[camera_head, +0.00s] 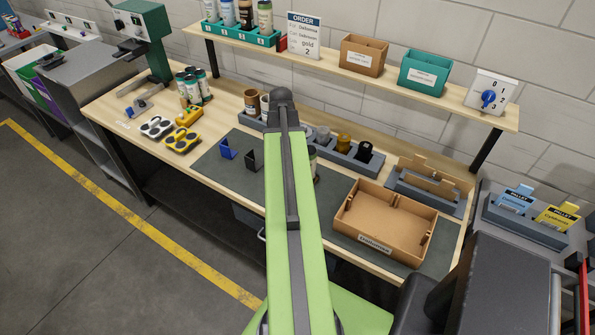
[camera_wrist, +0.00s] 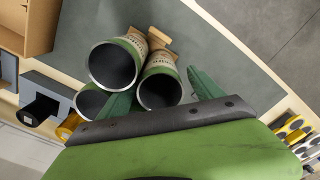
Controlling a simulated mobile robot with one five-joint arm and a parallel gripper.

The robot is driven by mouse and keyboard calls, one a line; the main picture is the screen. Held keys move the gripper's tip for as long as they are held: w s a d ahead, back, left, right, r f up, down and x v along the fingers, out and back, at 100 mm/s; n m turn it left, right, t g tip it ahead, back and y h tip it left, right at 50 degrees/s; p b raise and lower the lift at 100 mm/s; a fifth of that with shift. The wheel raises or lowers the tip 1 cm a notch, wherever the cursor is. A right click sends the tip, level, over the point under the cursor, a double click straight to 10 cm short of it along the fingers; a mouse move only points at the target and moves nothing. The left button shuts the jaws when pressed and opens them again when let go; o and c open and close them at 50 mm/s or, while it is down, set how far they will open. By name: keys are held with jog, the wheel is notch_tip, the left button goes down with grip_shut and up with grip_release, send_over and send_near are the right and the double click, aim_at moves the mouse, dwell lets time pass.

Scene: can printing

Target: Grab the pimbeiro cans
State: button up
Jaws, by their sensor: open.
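Three open-topped green cans with pale label bands stand clustered on the dark mat in the wrist view: an upper can (camera_wrist: 116,62), a right can (camera_wrist: 160,82) and a lower left can (camera_wrist: 90,101). Their label text is too small to read, so I cannot tell whether they are pimbeiro. My gripper (camera_wrist: 160,84) is open, with its two green fingers spread. The right can shows between the fingers; contact is not clear. The left finger partly covers the lower left can. In the head view my arm hides most of this cluster.
A cardboard box (camera_head: 349,229) sits at the mat's right side. A grey holder with coloured cups (camera_head: 343,141) stands behind. Other cans (camera_head: 193,86) stand at the table's left, near yellow and white can trays (camera_head: 182,142). A shelf (camera_head: 464,103) runs above the back.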

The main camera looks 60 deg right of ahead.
notch_tip(320, 180, down, 5)
jog(key=b, duration=0.4)
jog(key=shift+f, duration=0.1)
jog(key=c, duration=1.5)
jog(key=shift+r, duration=0.2)
